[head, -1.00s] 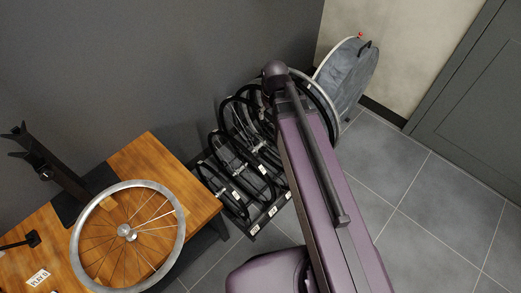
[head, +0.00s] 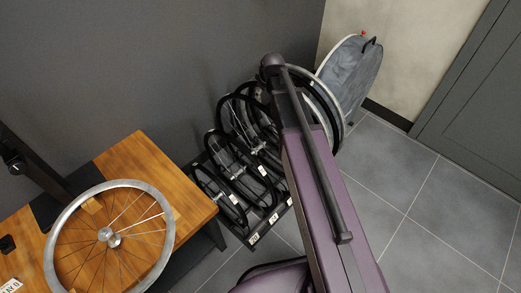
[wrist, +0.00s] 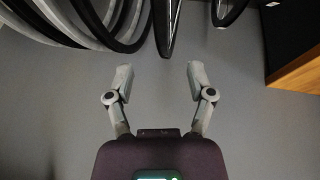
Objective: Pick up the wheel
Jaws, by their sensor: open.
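A bare silver spoked wheel (head: 60,219) lies flat on the wooden table at lower left of the head view. Several black-tyred wheels (head: 233,168) stand upright in a low floor rack (head: 256,236) against the grey wall, partly covered by my arm. In the wrist view, black and light rims (wrist: 130,42) cross the top edge. One narrow rim (wrist: 167,28) hangs edge-on above the gap between my fingers. My gripper (wrist: 160,76) is open and empty, its fingertips below and apart from the rims. It is hidden in the head view.
The wooden table (head: 142,160) stands left of the rack, its corner also at right in the wrist view (wrist: 297,76). A dark stand (head: 32,166) rises on it. A round grey bag (head: 350,75) leans by the far wall. Tiled floor (head: 430,220) at right is clear.

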